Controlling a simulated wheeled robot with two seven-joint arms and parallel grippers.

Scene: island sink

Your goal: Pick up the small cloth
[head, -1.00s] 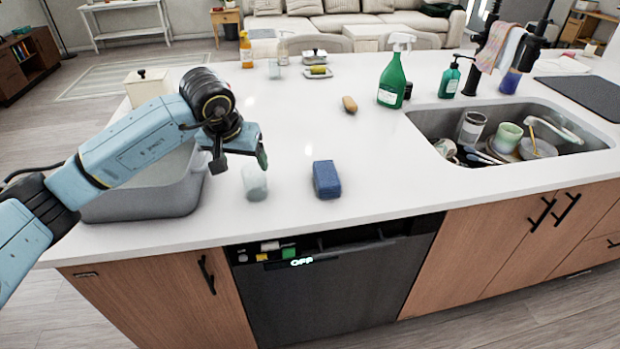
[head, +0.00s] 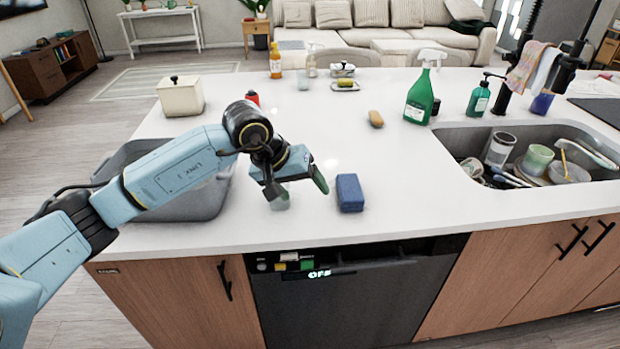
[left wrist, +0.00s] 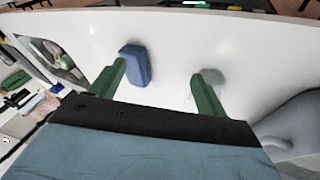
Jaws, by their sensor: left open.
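Two cloths hang over a black bar by the sink: a pinkish patterned cloth (head: 526,65) and a pale cloth (head: 547,72) beside it. I cannot tell which is the small one. My left gripper (head: 296,184) is open and empty, above the counter's front left part, far left of the cloths. In the left wrist view its green fingers (left wrist: 160,85) stand apart with nothing between them. A blue sponge-like block (head: 350,193) lies just right of the gripper. My right gripper is not in view.
A grey tub (head: 205,205) stands left of the gripper, partly behind my arm. The sink (head: 460,140) holds several dishes. The middle counter is clear.

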